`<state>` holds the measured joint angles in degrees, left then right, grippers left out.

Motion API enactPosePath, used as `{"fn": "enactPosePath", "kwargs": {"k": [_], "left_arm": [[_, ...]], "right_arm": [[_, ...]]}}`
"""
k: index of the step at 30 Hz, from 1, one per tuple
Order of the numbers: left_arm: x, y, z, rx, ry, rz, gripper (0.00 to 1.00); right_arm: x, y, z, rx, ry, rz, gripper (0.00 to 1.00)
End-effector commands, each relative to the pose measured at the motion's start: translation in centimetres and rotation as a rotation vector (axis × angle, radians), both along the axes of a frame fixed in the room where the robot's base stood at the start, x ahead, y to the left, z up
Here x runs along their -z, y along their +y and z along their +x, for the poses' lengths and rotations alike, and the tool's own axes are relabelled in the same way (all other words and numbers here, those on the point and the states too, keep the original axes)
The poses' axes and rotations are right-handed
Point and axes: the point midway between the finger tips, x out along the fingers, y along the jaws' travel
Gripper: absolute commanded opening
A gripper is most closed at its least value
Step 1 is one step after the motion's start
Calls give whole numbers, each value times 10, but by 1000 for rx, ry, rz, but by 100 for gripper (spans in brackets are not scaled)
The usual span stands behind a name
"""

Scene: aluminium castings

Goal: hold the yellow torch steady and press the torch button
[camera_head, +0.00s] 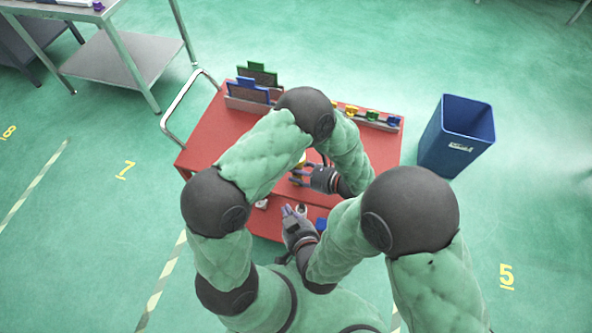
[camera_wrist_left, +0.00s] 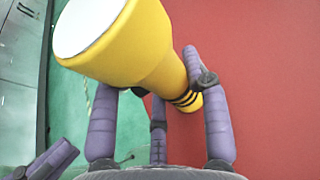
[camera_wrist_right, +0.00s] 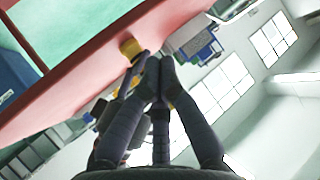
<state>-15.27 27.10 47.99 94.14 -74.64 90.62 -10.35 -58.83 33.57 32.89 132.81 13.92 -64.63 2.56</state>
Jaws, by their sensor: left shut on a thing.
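The yellow torch (camera_wrist_left: 140,45) fills the upper part of the left wrist view, its white round face at the upper left and black rings near its narrow end. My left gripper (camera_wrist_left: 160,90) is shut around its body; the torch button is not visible. In the head view a bit of the torch (camera_head: 301,161) shows above my left gripper (camera_head: 299,177), over the red cart. My right gripper (camera_head: 291,211) is lower, near the cart's front. In the right wrist view its fingertips (camera_wrist_right: 158,68) are together with nothing seen between them; yellow of the torch (camera_wrist_right: 131,47) shows just beyond.
The red cart (camera_head: 210,133) carries blue and green panels (camera_head: 250,90) at the back left and a rack of coloured pieces (camera_head: 372,115) at the back right. A small blue item (camera_head: 321,224) lies near its front. A blue bin (camera_head: 447,135) stands right on open floor.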

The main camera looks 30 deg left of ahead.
Motion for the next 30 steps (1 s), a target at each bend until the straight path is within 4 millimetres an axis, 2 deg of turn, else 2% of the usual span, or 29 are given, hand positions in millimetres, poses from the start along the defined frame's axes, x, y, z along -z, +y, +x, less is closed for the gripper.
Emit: {"fn": "enactPosePath", "kwargs": {"k": [1,7,21,30], "left_arm": [[6,0,-5,0,15,-7,6],[6,0,-5,0,15,-7,6],[6,0,-5,0,15,-7,6],[6,0,-5,1,15,-7,6]], "right_arm": [[-2,3,-3,-9,-11,6,0],[-5,7,1,-13,-20,15,0],[-5,20,56,-13,-19,14,0],[-5,27,77,-15,-19,12,0]]}}
